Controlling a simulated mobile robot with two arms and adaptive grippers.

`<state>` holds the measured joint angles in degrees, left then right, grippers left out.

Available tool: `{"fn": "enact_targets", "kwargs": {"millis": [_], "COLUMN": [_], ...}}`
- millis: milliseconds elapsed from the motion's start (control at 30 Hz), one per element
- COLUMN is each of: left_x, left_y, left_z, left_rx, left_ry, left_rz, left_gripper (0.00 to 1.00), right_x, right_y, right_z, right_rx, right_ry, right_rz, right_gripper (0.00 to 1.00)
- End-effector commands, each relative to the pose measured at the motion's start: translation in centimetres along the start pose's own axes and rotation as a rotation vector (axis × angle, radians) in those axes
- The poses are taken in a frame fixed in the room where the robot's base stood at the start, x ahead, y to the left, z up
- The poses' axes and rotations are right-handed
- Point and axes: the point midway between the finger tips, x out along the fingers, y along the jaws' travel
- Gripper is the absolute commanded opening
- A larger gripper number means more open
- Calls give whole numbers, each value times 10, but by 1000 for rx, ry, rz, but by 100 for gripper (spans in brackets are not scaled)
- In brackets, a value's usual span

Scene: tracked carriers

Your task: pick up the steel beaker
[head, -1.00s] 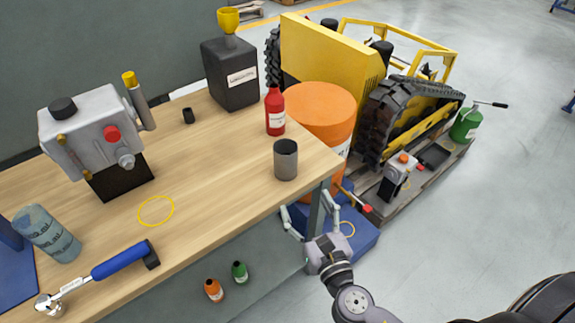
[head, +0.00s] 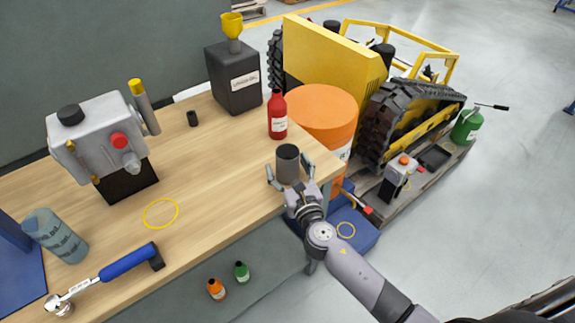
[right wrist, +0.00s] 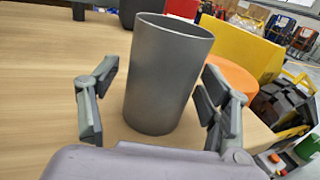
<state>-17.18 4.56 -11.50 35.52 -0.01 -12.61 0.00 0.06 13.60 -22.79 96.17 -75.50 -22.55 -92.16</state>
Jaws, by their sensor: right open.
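The steel beaker (head: 288,165) is a plain grey, open-topped cup standing upright on the wooden bench, close to its right end. It also fills the middle of the right wrist view (right wrist: 165,80). My right gripper (head: 289,178) is open at the beaker's near side, with one finger to each side of it. In the right wrist view the fingers (right wrist: 158,108) stand apart, with visible gaps between them and the beaker wall. The beaker's lower part is partly hidden by the gripper in the head view. My left gripper is not in view.
A red bottle (head: 277,115) stands just behind the beaker. An orange drum (head: 322,112) is beyond the bench's right end. A black canister (head: 232,82) with a yellow funnel stands farther back. The bench top (head: 215,165) left of the beaker is largely clear.

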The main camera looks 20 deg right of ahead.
Motion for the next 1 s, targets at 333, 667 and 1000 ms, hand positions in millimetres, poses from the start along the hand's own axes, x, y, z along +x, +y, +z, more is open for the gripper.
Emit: {"fn": "enact_targets", "kwargs": {"millis": [333,667,1000], "left_x": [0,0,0], "left_y": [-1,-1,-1], "left_z": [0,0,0], "left_rx": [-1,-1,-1], "left_ry": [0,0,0], "left_rz": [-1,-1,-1], "left_gripper": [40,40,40], "right_x": [5,4,4], "right_y": [0,0,0], "right_z": [0,0,0], "right_rx": [1,0,0], "right_ry": [1,1,1], "right_rz": [-1,-1,-1], "right_gripper": [67,45,22]}}
